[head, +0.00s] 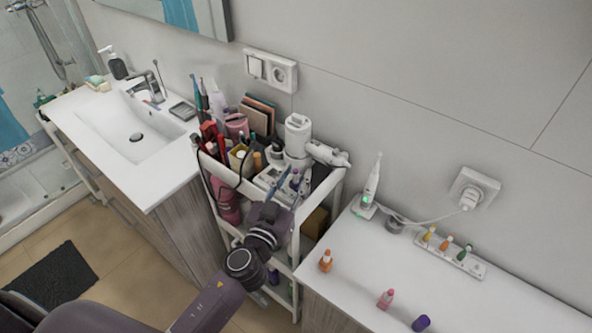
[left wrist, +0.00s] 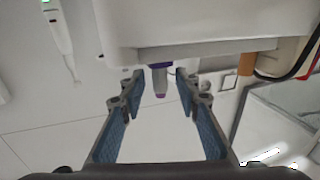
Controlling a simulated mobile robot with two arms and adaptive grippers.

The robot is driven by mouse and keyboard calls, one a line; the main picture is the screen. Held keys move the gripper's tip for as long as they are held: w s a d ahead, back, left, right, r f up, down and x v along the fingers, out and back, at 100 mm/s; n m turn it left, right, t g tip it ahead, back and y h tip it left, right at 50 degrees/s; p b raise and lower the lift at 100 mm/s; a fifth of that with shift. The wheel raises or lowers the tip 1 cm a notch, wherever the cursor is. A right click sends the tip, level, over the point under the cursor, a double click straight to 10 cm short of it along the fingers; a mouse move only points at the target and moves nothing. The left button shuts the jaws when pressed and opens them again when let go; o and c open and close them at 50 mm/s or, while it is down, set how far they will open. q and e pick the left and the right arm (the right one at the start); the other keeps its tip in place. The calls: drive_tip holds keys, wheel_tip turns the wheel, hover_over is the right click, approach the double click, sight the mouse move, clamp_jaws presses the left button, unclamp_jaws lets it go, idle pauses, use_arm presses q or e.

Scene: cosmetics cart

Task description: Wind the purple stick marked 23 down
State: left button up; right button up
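A purple-based stick with a pale tip (left wrist: 160,80) shows in the left wrist view, between and beyond my left gripper's two fingertips (left wrist: 158,92). The fingers, with blue inner pads, are apart, with a visible gap on each side of the stick. In the head view my left gripper (head: 279,184) is over the top tray of the white cart (head: 318,208), close to small purple sticks (head: 295,182). No number is readable, so I cannot tell which is 23. A purple cap-like piece (head: 421,323) lies on the right counter. My right gripper is not in view.
The cart top is crowded with bottles, brushes and a hair dryer (head: 328,154). The right counter (head: 360,250) holds an electric toothbrush (head: 371,185), a small rack (head: 465,262), an orange bottle (head: 326,260) and a pink bottle (head: 386,298). A sink (head: 125,130) is left.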

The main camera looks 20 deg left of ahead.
use_arm(q)
drive_tip(key=shift+w, duration=0.45)
clamp_jaws()
